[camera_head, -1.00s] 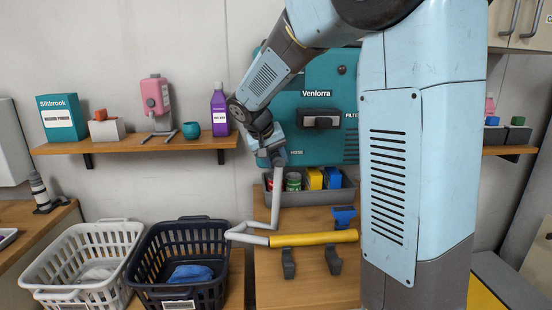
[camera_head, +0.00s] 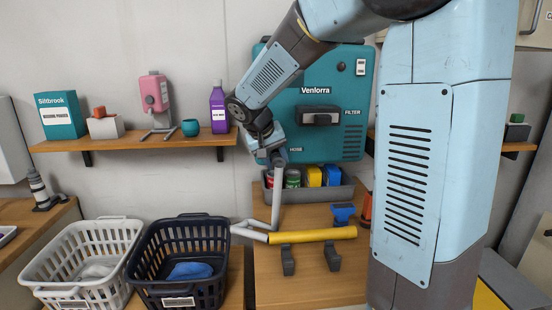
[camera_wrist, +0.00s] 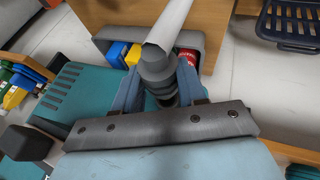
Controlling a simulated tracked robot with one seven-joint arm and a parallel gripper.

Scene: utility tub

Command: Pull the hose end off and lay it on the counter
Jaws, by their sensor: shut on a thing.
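The teal Venlorra unit (camera_head: 316,80) hangs on the wall above the counter (camera_head: 300,291). The pale grey hose (camera_head: 278,190) runs down from my gripper (camera_head: 272,152), bends near the counter and meets a yellow tube (camera_head: 313,235). In the wrist view my gripper (camera_wrist: 160,88) is shut on the dark grey hose end (camera_wrist: 158,66), one finger on each side. The hose end is in front of the unit's lower edge, by the HOSE label. The hose port is hidden, so I cannot tell whether the end still touches it.
A grey bin (camera_head: 345,191) with cans and boxes stands at the counter's back. Two dark grey cradles (camera_head: 332,256) sit below the yellow tube. A blue item (camera_head: 343,213) lies nearby. Dark (camera_head: 205,292) and white (camera_head: 48,277) baskets stand left. The counter's front is clear.

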